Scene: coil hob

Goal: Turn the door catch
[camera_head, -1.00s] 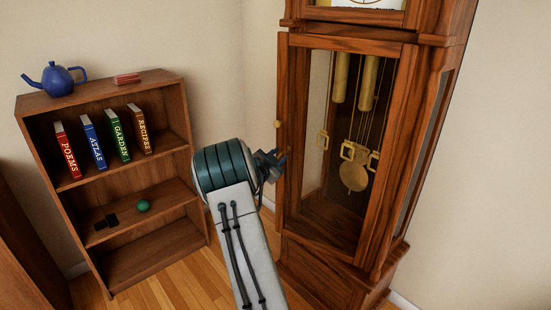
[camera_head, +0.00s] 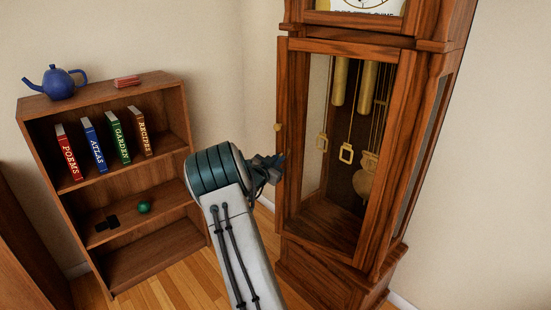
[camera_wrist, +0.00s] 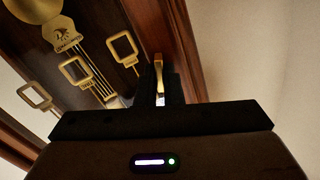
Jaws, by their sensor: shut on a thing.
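A tall wooden clock case (camera_head: 325,45) stands at the right in the head view, with a glazed door (camera_head: 287,190) that looks closed. My gripper (camera_head: 277,168) is at the left edge of this door, below a small brass knob (camera_head: 278,127). In the wrist view, my gripper (camera_wrist: 158,98) is shut on a slim brass piece, the door catch (camera_wrist: 158,70), which stands out lengthwise between the fingers. The gripped end of the catch is partly hidden by the fingers. In the head view my gripper hides the catch.
Behind the glass hang brass weights (camera_head: 340,82) and a pendulum bob (camera_head: 363,183). A low bookshelf (camera_head: 150,270) stands at the left with several books, a green ball (camera_head: 144,207) and a blue teapot (camera_head: 56,82). Bare floor (camera_head: 195,285) shows between shelf and clock.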

